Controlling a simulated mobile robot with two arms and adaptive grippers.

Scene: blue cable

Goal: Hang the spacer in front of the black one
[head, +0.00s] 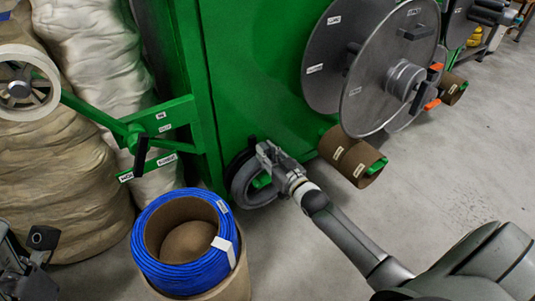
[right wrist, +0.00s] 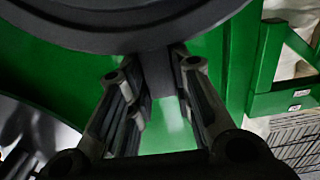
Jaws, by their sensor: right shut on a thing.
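The grey ring-shaped spacer (head: 241,190) is upright at the lower front of the green machine in the head view. My right gripper (head: 268,157) is shut on its upper right side. A short green peg end (head: 262,181) shows inside the ring's opening; I cannot tell how far the ring is over it. A black round edge (head: 236,163) shows just behind the spacer, mostly hidden by it. In the right wrist view, the spacer (right wrist: 130,25) fills the top, and my right gripper's fingers (right wrist: 157,88) stand on both sides of a grey piece. My left gripper (head: 32,258) is partly in view at lower left, away from everything; its jaws are unclear.
A blue cable coil (head: 180,277) around a cardboard core stands just left of the spacer. Large grey reel discs (head: 370,85) and a brown cardboard roll (head: 352,157) on a green peg are to the right. Pale sacks (head: 60,180) fill the left. The floor (head: 440,170) at right is clear.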

